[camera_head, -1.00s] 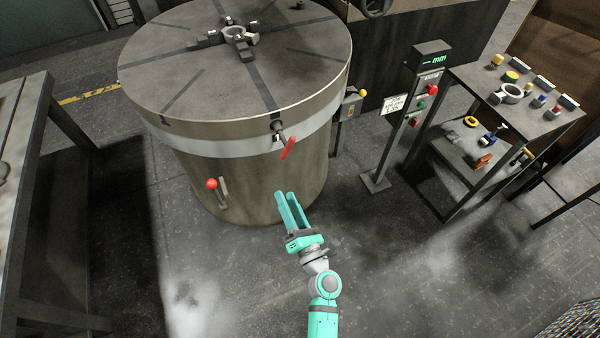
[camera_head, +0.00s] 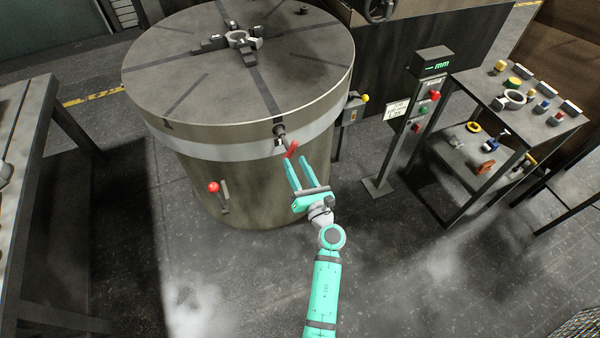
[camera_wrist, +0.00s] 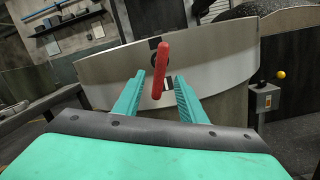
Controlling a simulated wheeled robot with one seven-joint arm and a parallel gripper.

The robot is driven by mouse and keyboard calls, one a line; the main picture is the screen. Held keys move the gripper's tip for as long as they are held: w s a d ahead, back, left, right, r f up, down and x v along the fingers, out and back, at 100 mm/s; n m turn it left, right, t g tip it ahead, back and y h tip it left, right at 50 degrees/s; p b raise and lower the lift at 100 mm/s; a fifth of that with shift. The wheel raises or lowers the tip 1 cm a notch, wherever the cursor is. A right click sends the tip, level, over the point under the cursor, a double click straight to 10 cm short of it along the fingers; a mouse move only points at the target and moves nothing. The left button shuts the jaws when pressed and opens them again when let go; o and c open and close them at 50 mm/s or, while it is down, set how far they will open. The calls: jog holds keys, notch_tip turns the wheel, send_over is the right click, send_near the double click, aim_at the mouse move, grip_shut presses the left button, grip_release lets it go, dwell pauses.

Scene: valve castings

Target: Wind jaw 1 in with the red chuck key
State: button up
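The red chuck key (camera_head: 291,149) sits in the side of the round chuck table (camera_head: 170,85), its red handle sticking out towards me. In the wrist view the red handle (camera_wrist: 160,70) stands nearly upright, leaning slightly, between and beyond my fingertips. My gripper (camera_head: 299,168) is open, its two teal fingers pointing at the handle from just below it. I cannot tell whether a finger touches it. The jaws hold a grey ring casting (camera_head: 238,38) at the centre of the table top. Which jaw is jaw 1 is not readable.
A post with a "mm" readout (camera_head: 433,63) and coloured buttons stands right of the chuck. A small box with a yellow knob (camera_head: 354,108) is on the chuck's right side. A red-knobbed lever (camera_head: 214,187) is low on its front. A rack (camera_head: 545,125) with parts stands further right.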

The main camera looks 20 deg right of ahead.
aim_at(291, 155)
jog(key=shift+w+a+r, duration=0.1)
jog(key=shift+w+r, duration=0.1)
jog(key=shift+w, duration=1.2)
jog(key=shift+w+a+r, duration=0.1)
jog(key=shift+w+r, duration=0.05)
jog(key=shift+w, duration=1.2)
grip_shut()
